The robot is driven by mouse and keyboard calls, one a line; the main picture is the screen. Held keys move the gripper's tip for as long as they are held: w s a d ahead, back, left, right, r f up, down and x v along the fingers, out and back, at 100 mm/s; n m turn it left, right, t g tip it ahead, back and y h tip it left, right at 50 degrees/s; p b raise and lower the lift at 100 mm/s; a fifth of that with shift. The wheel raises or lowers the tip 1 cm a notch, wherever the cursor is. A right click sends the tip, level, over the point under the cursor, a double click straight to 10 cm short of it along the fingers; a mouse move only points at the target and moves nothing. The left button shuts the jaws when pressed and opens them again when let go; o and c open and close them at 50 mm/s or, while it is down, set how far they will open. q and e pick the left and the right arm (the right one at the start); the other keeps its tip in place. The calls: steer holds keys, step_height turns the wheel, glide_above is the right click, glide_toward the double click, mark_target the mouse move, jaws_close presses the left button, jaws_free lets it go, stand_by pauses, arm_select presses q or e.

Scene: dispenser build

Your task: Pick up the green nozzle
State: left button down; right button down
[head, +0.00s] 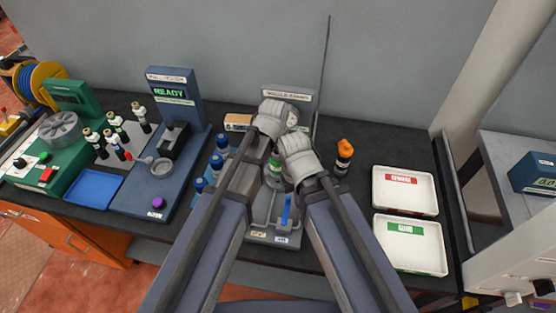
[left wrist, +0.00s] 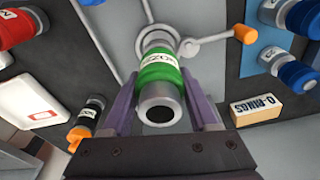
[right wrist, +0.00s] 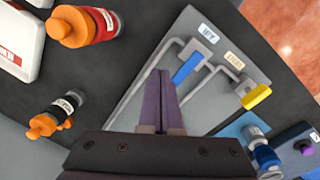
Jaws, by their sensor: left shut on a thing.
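The green nozzle (left wrist: 160,72) is a grey cylinder with a green band and a white label. In the left wrist view it stands between the purple fingers of my left gripper (left wrist: 160,88), which are shut on it. A grey round part of the fixture (left wrist: 158,38) lies beyond it; I cannot tell whether they touch. In the head view a green part (head: 275,166) shows between my arms, and the fingers are hidden. My right gripper (right wrist: 162,76) is shut and empty, above the grey fixture base with a blue lever (right wrist: 187,68) and a yellow lever (right wrist: 257,96).
Blue-capped bottles (head: 216,163) stand left of the fixture, near an O-rings box (left wrist: 258,108). An orange-capped bottle (head: 344,154) stands to the right. White trays with red (head: 432,205) and green (head: 440,264) labels lie farther right. My two wrists are close together.

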arm_select(q)
step_height(320, 180, up, 7)
steer(key=p, duration=0.5)
steer(key=shift+f+p, duration=0.1)
steer(key=shift+p, duration=0.25)
steer(key=shift+f, duration=0.1)
